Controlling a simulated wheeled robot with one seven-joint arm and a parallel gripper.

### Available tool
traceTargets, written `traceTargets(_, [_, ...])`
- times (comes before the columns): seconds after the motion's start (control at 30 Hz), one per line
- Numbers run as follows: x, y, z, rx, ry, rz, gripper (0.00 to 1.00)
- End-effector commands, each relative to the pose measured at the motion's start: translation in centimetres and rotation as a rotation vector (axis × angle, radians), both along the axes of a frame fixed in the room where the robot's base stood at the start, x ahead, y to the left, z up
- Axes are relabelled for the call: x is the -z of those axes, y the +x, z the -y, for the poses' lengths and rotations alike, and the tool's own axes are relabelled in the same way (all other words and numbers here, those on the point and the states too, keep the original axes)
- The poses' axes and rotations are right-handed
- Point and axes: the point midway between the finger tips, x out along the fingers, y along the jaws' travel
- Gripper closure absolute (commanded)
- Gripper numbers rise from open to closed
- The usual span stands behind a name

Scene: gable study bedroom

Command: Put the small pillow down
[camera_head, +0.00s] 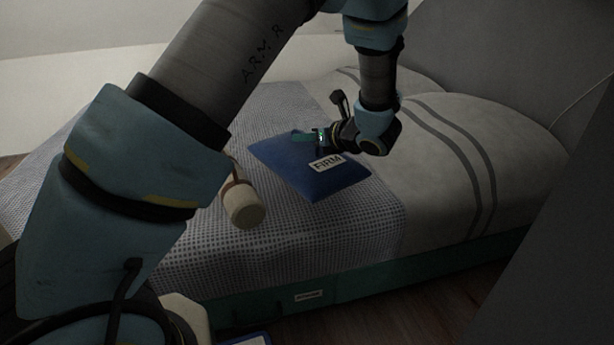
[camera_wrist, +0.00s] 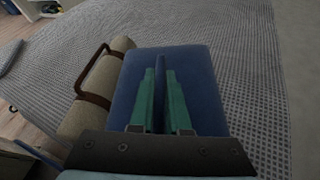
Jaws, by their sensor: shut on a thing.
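The small pillow (camera_head: 289,170) is blue, flat and square, with a white label reading "FIRM". It lies on or just above the grey checked blanket on the bed (camera_head: 350,235); I cannot tell if it touches. My gripper (camera_head: 305,136) is over the pillow's far part. In the wrist view the two green fingers of my gripper (camera_wrist: 161,92) are close together, with a thin ridge of the blue pillow (camera_wrist: 200,80) pinched between them.
A beige roll with a brown strap (camera_head: 243,203) lies on the blanket just left of the pillow; it also shows in the wrist view (camera_wrist: 95,90). A striped grey cover (camera_head: 470,130) spreads on the right. The checked blanket has free room around the pillow's front.

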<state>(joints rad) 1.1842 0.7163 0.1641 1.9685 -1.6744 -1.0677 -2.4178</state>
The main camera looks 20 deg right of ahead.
Motion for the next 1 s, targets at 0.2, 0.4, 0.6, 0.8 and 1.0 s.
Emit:
traceTargets(0.2, [3.2,0.0,0.0,0.0,-0.001,0.001,1.0])
traceTargets(0.4, [5.0,0.0,0.0,0.0,0.001,0.002,1.0])
traceTargets(0.6, [7.2,0.1,0.0,0.0,0.0,0.002,1.0])
traceTargets(0.8, [7.1,0.1,0.0,0.0,-0.001,0.003,1.0])
traceTargets(1.0, [7.5,0.0,0.0,-0.001,-0.001,0.002,0.83])
